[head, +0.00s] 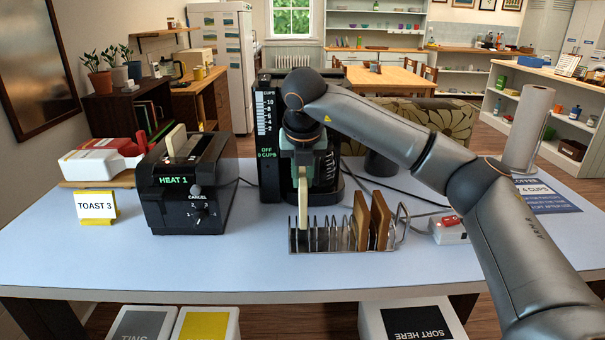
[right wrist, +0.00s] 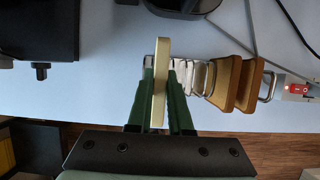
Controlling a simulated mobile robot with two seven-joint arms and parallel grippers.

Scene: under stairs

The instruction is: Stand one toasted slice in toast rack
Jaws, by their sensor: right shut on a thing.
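My right gripper (head: 303,162) points down over the left end of the wire toast rack (head: 322,250) and is shut on a pale slice (head: 303,206). The slice is upright, edge-on to the head camera, its lower part among the left wires; I cannot tell whether it rests on the rack's base. In the right wrist view the slice (right wrist: 160,82) is between the green fingers (right wrist: 160,105). Two browner slices (head: 360,220) (head: 380,220) stand towards the rack's right end. The black toaster (head: 185,190), labelled HEAT 1, has another pale slice (head: 177,140) sticking up. My left gripper is out of view.
A coffee maker (head: 266,150) stands behind the rack. A red-switched power strip (head: 449,232) and cables lie right of it. A TOAST 3 card (head: 97,206) and a red-and-white bag (head: 102,158) are left of the toaster. The front of the table is clear.

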